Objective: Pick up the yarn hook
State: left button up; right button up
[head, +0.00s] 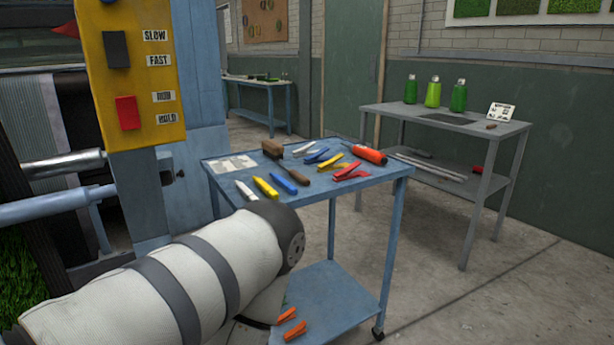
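Several hand tools lie on the top of the blue cart (352,182). Along its near edge are a white-handled tool (245,191), a yellow-handled tool (265,187) and a blue-handled tool (283,184). Their working ends are too small to make out, so I cannot tell which tool is the yarn hook. My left arm comes in from the left, in front of the cart, its dark joint close to the near edge. Two orange pieces (291,323) show below the arm; I cannot tell whether they are my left fingertips or things on the lower shelf. My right gripper is out of view.
A brown brush (285,162), a red-orange cylinder (369,154) and blue, yellow and red tools share the cart top. A grey table (390,117) with green bottles (432,93) stands behind right. A machine with a yellow control panel (130,75) is at left. Floor right of the cart is clear.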

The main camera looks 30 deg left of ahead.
aim_at(303, 180)
jog(key=i+l+u, duration=0.2)
jog(key=i+u, duration=0.2)
jog(key=i+l+u, duration=0.3)
jog(key=u, duration=0.15)
jog(key=i+l+u, duration=0.55)
jog(key=l+u, duration=0.3)
jog(key=i+l+u, duration=0.1)
jog(key=l+u, duration=0.3)
jog(key=l, duration=0.2)
